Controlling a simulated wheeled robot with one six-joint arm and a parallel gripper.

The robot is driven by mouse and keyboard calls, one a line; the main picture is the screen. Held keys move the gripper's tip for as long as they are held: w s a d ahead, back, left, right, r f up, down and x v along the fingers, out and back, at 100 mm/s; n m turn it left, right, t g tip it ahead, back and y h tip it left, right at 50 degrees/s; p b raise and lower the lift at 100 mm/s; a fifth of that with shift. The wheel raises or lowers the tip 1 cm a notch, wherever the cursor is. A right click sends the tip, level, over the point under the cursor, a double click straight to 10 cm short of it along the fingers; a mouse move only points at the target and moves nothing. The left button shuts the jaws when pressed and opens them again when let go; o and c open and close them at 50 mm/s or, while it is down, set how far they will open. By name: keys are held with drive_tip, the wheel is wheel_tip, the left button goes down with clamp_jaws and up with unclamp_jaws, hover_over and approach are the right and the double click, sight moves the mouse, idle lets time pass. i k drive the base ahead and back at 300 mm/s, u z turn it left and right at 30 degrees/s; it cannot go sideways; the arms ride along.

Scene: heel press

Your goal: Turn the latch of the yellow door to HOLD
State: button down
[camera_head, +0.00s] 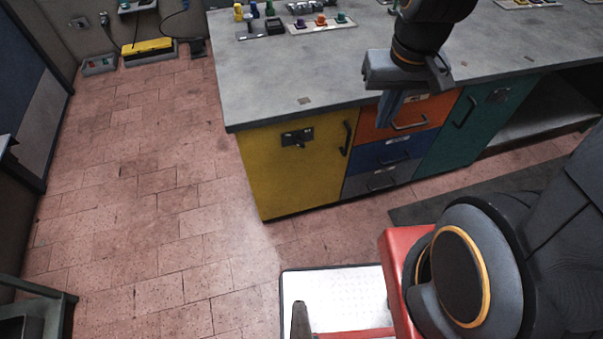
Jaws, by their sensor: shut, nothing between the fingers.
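The yellow door (290,175) is shut, on the left end of the workbench front. Its dark latch (297,138) sits near the top of the door; its markings are too small to read, so I cannot tell its setting. A black bar handle (347,138) stands upright near the door's right edge. My gripper (386,118) is shut and empty. It points down in front of the orange drawer, to the right of the yellow door and apart from the latch.
The grey worktop (290,75) carries small coloured parts at the back. Right of the yellow door are an orange drawer (440,108), a blue drawer (400,152) and a green door (475,120). The tiled floor (170,220) left of the bench is clear.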

sight(299, 141)
drive_tip(key=u, duration=0.25)
drive_tip(key=k, duration=0.95)
drive_tip(key=u, duration=0.7)
